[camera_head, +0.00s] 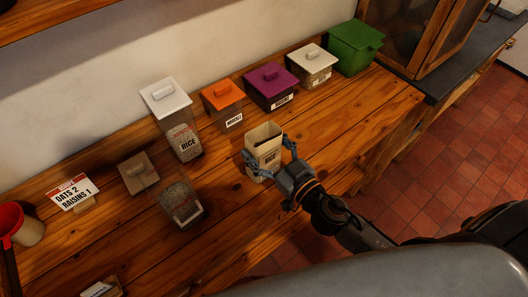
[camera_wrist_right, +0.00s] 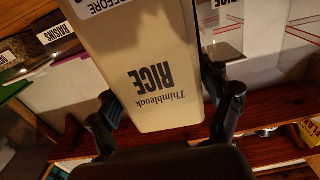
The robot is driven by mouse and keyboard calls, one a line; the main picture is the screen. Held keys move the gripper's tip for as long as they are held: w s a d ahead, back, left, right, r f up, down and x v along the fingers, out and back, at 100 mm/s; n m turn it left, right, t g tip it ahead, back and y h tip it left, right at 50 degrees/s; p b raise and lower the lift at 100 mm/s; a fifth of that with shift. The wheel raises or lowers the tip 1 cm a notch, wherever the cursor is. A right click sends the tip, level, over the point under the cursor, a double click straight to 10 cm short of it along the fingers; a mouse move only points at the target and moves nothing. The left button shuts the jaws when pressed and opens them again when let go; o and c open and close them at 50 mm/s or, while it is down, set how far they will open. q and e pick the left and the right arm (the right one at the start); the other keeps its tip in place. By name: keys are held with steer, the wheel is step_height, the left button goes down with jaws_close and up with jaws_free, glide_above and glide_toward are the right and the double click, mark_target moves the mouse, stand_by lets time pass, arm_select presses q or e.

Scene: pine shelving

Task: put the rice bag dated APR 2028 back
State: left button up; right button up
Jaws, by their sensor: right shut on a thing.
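A cream rice bag (camera_head: 264,144), printed "Thimbleoak RICE", is between the fingers of my right gripper (camera_head: 270,172), near the front of the pine worktop. The gripper is shut on it. The bag looks upright, its top facing the head camera. The right wrist view shows the bag (camera_wrist_right: 150,70) close up and upside down, with a white label ending in "BEFORE" cut by the frame edge; no date is readable. A tall clear container with a white lid (camera_head: 166,93), labelled RICE, stands behind to the left. My left gripper is not in view.
Behind stand an orange-lidded container (camera_head: 222,97), a purple-lidded raisins container (camera_head: 270,83), a white-lidded one (camera_head: 313,60) and a green bin (camera_head: 355,46).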

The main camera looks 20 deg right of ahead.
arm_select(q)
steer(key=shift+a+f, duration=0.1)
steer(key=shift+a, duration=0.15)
arm_select(e)
steer(key=shift+f, duration=0.1)
steer(key=shift+f, duration=0.2)
steer(key=o, duration=1.4)
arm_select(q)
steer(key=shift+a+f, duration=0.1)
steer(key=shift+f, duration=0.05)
arm_select(e)
steer(key=shift+r, duration=0.25)
arm_select(q)
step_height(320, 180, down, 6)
steer(key=b, duration=0.6)
arm_select(e)
steer(key=shift+v, duration=6.05)
